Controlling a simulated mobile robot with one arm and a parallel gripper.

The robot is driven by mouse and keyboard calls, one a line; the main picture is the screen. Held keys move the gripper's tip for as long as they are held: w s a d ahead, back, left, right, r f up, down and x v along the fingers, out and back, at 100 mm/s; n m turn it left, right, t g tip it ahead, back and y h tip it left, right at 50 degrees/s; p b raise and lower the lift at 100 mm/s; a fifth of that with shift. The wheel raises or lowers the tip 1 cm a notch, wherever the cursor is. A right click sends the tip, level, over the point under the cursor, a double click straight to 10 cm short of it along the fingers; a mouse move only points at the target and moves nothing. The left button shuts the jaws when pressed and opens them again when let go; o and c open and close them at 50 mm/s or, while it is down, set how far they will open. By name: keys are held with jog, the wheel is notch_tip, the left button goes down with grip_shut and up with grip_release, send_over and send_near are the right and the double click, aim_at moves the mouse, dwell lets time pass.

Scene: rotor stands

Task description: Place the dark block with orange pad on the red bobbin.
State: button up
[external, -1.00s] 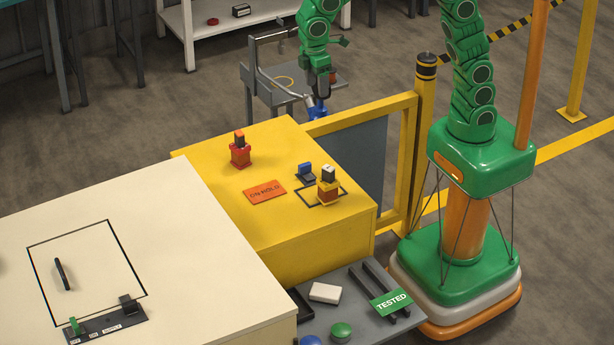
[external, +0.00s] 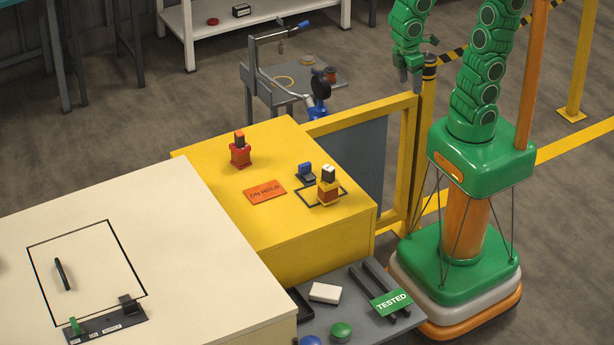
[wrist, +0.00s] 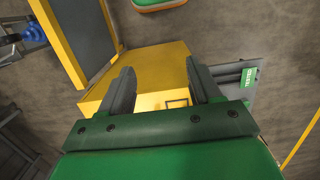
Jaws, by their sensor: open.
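A small dark block with an orange face (external: 239,138) stands upright on a red bobbin-like holder (external: 240,156) at the back left of the yellow table (external: 215,200). A small reddish bobbin (external: 331,74) stands on the grey side table behind the yellow rail; I cannot tell its details. My gripper (external: 411,88) is open and empty, raised above the yellow rail to the right of the grey table. In the wrist view my gripper (wrist: 160,88) has its jaws spread, with only the yellow table (wrist: 155,68) far beyond them.
A yellow-framed rail (external: 360,112) and a clamp arm (external: 262,72) stand near the grey table (external: 318,85).

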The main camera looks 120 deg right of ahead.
jog(key=s+a+f, duration=0.1)
jog(key=s+f, duration=0.2)
jog(key=s, duration=0.6)
jog(key=shift+s+f, duration=0.15)
jog(key=shift+s, duration=0.25)
jog(key=shift+a, duration=0.1)
dwell(0.4)
